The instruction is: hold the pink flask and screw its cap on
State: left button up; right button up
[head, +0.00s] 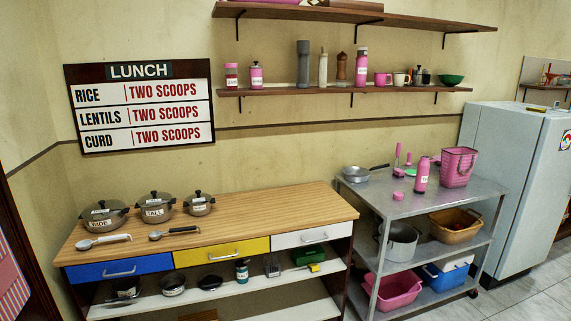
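A pink flask (421,176) with a white label stands upright on the metal trolley's top, left of a pink basket. Another pink flask (361,68) stands on the wall shelf. Neither of my grippers is in view.
The metal trolley (400,207) also bears a pan (356,174), pink-handled utensils (397,153) and the pink basket (458,166). A wooden counter (270,215) with lidded pots stands left of it, a fridge (515,180) right. Tiled floor shows at lower right.

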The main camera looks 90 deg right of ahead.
aim_at(423, 165)
jog(key=z, duration=0.45)
jog(key=k+z, duration=0.1)
jog(key=z, duration=0.35)
jog(key=j+z, duration=0.1)
jog(key=z, duration=0.35)
jog(key=k+z, duration=0.1)
jog(key=z, duration=0.75)
jog(key=i+z, duration=0.1)
jog(key=z, duration=0.3)
jog(key=j+z, duration=0.15)
jog(key=z, duration=0.25)
jog(key=i+j+z, duration=0.1)
jog(key=z, duration=0.25)
jog(key=i+j+z, duration=0.1)
jog(key=z, duration=0.3)
